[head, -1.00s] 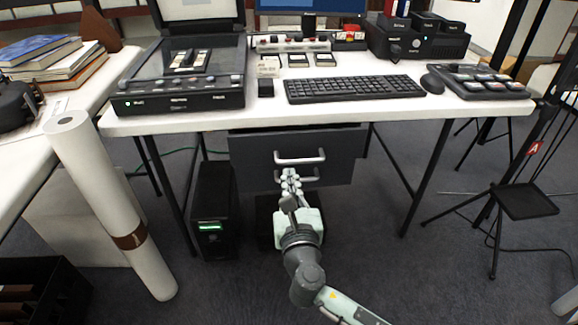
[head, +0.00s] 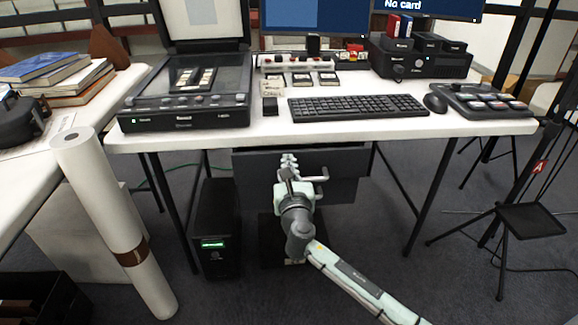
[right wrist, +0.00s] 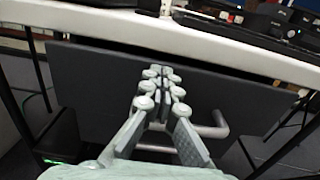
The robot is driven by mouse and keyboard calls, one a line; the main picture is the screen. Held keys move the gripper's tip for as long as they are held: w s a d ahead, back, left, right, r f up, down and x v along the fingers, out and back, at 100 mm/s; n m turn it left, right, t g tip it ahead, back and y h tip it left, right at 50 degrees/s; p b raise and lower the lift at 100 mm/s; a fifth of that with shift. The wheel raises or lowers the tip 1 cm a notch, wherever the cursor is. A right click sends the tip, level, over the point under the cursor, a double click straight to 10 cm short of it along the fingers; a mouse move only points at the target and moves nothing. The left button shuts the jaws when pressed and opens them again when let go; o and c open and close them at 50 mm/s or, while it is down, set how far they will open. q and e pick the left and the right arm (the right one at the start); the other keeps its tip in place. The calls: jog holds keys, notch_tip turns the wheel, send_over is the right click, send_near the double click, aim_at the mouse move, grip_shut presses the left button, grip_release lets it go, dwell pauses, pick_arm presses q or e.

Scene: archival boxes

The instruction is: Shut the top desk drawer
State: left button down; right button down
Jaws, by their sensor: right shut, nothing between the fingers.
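The top desk drawer has a dark grey front (head: 345,161) just under the white desk's front edge. How far it stands out is hard to tell. Its pale bar handle (head: 322,178) is partly hidden by my right gripper. My right gripper (head: 288,157) is shut and empty, in front of the drawer front and a little left of the handle's visible end. In the right wrist view the closed fingertips (right wrist: 162,72) overlap the dark front (right wrist: 100,75), with the handle (right wrist: 215,130) lower right. Contact cannot be told. My left gripper is not in view.
The white desk (head: 330,137) holds a keyboard, scanner and monitors above the drawer. A black computer tower (head: 213,225) stands left of my right arm, and desk legs (head: 175,215) flank the space. A leaning paper roll (head: 105,215) is further left.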

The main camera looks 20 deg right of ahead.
aim_at(288, 151)
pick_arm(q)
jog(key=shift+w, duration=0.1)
pick_arm(e)
jog(key=shift+w, duration=0.1)
jog(key=x, duration=0.4)
jog(key=shift+w+d+r, duration=0.1)
jog(key=shift+w, duration=0.25)
jog(key=shift+r, duration=0.1)
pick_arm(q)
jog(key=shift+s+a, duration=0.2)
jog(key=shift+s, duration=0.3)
pick_arm(e)
jog(key=shift+d+r, duration=0.1)
jog(key=shift+d, duration=0.05)
